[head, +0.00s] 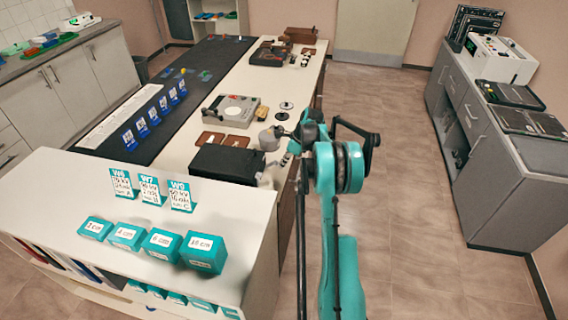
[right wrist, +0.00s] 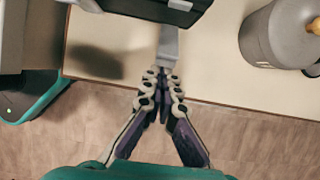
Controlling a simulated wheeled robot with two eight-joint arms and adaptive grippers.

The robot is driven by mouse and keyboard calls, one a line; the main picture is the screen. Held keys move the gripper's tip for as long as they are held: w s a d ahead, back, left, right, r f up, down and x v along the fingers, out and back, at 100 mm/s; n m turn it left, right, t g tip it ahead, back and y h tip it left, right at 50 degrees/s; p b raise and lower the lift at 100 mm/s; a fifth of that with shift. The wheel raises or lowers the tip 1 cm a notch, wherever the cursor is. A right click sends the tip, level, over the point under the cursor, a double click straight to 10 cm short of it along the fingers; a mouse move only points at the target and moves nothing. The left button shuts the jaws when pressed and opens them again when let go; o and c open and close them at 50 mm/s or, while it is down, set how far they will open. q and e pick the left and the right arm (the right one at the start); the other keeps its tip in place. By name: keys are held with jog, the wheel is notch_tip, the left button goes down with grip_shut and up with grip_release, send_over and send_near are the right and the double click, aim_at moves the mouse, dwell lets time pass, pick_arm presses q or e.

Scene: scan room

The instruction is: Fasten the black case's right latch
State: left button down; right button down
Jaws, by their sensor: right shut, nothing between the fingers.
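The black case (head: 228,164) sits shut on the near part of the white bench. In the right wrist view, its dark edge (right wrist: 140,8) is at the top. A narrow grey strip (right wrist: 168,45), which looks like a latch, reaches from that edge toward my fingertips. My right gripper (right wrist: 163,76) is shut and empty, its tips at the strip's near end. I cannot tell whether they touch. In the head view, my right gripper (head: 287,150) is at the case's right side, partly hidden by its own arm. My left gripper is out of view.
A grey pot (right wrist: 275,38) stands right of the gripper in the wrist view. A shelf unit (head: 60,195) with teal boxes (head: 203,252) and cards is in front of the case. A grey device (head: 228,110) stands farther back. The floor to the right is clear.

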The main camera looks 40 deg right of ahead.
aim_at(275, 161)
jog(key=shift+w+a+r+g+h+p, duration=0.3)
jog(key=shift+r+g+h+p, duration=0.1)
jog(key=shift+r+g+p, duration=0.1)
jog(key=shift+w+a+r+g+h+p, duration=0.25)
jog(key=shift+r+g+h+p, duration=0.15)
jog(key=shift+r+g+p, duration=0.1)
jog(key=w+g+h+p, duration=0.1)
jog(key=a+r+g+h+p, duration=0.1)
jog(key=g, duration=0.1)
jog(key=shift+w+a+r, duration=0.1)
jog(key=shift+w+r, duration=0.2)
jog(key=shift+w, duration=0.1)
jog(key=shift+f, duration=0.15)
jog(key=shift+s, duration=0.1)
jog(key=shift+r+p, duration=0.3)
jog(key=shift+r, duration=0.55)
notch_tip(275, 161, up, 12)
jog(key=w+a, duration=0.1)
jog(key=shift+w, duration=0.2)
